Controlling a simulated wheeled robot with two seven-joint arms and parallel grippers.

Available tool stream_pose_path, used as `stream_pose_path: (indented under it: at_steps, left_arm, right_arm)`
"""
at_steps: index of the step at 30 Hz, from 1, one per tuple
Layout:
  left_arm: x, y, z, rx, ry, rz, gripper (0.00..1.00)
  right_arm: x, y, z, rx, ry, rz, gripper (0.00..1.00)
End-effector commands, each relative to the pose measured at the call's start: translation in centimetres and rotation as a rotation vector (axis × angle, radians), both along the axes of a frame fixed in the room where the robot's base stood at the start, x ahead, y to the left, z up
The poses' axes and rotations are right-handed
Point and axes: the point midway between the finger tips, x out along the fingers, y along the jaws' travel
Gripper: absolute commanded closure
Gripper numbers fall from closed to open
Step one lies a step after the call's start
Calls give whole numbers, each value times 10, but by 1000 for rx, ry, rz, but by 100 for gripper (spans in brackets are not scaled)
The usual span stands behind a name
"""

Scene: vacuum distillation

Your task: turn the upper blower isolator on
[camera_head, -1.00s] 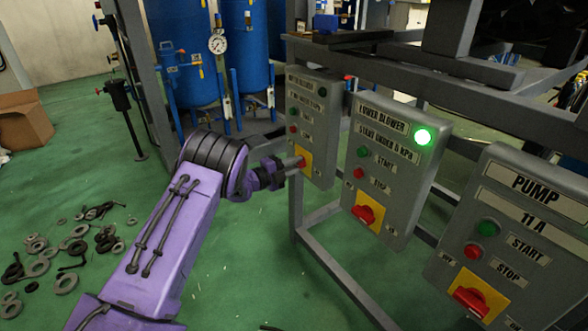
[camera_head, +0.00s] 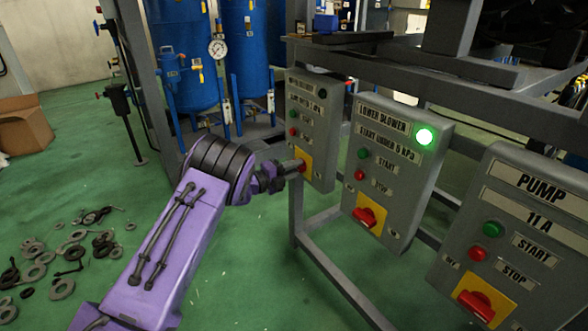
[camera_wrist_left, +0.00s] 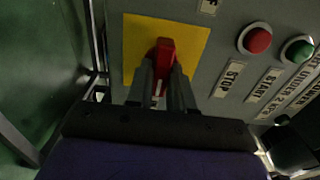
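The upper blower panel (camera_head: 312,140) is the leftmost grey box in the head view. Its isolator is a red handle on a yellow plate (camera_head: 306,160), partly covered by my left gripper (camera_head: 296,167). In the left wrist view the red handle (camera_wrist_left: 165,52) stands between the two fingers of the left gripper (camera_wrist_left: 163,85), on the yellow plate (camera_wrist_left: 195,42). The fingers lie close against both sides of the handle and appear shut on it. The panel's green indicator lamp (camera_head: 323,93) is dark. My right gripper is not in view.
The lower blower panel (camera_head: 400,165), with a lit green lamp (camera_head: 424,136), and the pump panel (camera_head: 520,235) stand to the right on a metal frame (camera_head: 330,262). Blue tanks (camera_head: 245,60) stand behind. Loose rings and bolts (camera_head: 65,250) lie on the green floor.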

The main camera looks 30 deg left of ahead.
Motion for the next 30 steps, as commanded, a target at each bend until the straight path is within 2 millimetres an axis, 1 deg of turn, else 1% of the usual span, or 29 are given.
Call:
stream_pose_path:
  at_steps: [1, 2, 10, 12, 14, 21, 24, 27, 30]
  left_arm:
    - [0, 0, 0, 0, 0, 0, 61]
    - [0, 0, 0, 0, 0, 0, 55]
    - [-1, 0, 0, -2, 1, 0, 55]
    - [-5, 2, 0, -2, 2, 1, 55]
    - [-13, 6, 1, -3, 3, 1, 55]
    - [-65, 28, 2, -4, 1, 3, 55]
    - [-83, 35, 1, -4, 1, 3, 55]
    - [-93, 39, 1, -3, 0, 1, 55]
    - [-97, 41, 0, -1, 0, 0, 55]
  right_arm:
    - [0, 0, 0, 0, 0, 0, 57]
    - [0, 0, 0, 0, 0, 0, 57]
    - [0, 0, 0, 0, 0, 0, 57]
    - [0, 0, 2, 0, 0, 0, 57]
    - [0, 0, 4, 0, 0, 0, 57]
    - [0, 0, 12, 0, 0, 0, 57]
    - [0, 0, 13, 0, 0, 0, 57]
    - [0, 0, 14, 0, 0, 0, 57]
    - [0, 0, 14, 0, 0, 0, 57]
